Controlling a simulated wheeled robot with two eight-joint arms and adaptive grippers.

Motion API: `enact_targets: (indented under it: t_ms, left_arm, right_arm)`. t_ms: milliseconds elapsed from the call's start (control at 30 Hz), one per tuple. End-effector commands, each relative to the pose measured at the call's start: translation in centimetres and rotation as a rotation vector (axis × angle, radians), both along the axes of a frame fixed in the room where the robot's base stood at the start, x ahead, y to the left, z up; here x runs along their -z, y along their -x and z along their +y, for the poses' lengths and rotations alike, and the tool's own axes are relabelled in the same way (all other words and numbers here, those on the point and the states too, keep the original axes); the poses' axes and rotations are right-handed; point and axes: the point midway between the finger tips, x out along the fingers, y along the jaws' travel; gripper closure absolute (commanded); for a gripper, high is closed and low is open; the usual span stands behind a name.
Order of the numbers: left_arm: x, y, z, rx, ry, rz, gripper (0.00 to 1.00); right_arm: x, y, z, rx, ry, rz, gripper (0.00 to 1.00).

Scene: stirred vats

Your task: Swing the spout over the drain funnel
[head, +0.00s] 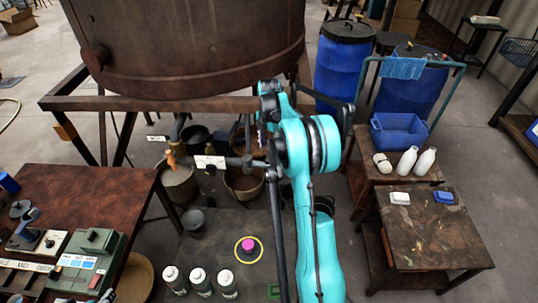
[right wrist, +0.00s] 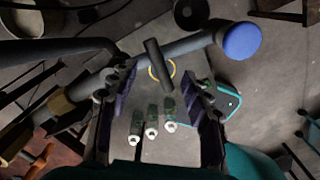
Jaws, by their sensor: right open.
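The spout is a grey pipe (head: 236,161) under the rusty vat, running right from a brass joint toward my right gripper in the head view. In the right wrist view the spout (right wrist: 187,46) crosses the picture and ends in a round blue face. A dark, short handle (right wrist: 158,66) stands out from it, between the open fingers of my right gripper (right wrist: 160,88). I cannot tell whether they touch it. A dark grey vessel (head: 194,221), possibly the drain funnel, stands on the floor plate. My left gripper is not in view.
The rusty vat (head: 190,45) fills the upper left. Buckets stand below it, including a grey one (head: 179,186). Several white-capped bottles (head: 198,281) and a yellow ring (head: 248,249) are in front. Blue drums (head: 345,65) and small tables (head: 430,235) are right.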

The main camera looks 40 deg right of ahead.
Motion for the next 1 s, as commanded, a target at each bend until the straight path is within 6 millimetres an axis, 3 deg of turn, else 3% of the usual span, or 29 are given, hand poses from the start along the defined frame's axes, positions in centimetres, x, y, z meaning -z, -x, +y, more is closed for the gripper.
enact_targets:
  t_ms: [100, 233, 633, 800, 1000]
  left_arm:
    - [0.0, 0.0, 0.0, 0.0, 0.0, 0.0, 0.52]
    - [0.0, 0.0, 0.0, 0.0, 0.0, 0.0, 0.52]
    - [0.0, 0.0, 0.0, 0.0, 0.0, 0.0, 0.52]
    - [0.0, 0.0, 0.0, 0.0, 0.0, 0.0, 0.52]
    - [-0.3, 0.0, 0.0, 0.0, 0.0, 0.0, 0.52]
  right_arm:
    - [-2.4, 0.0, -0.1, 0.001, 0.0, 0.0, 0.52]
    - [-4.2, 0.0, -0.1, 0.002, 0.001, 0.0, 0.52]
    - [-5.2, 0.0, -0.1, 0.002, 0.001, 0.0, 0.52]
    - [-5.1, 0.2, -0.2, 0.058, 0.0, -0.004, 0.96]
    - [-4.5, 1.3, -0.9, 0.404, -0.005, -0.03, 1.0]
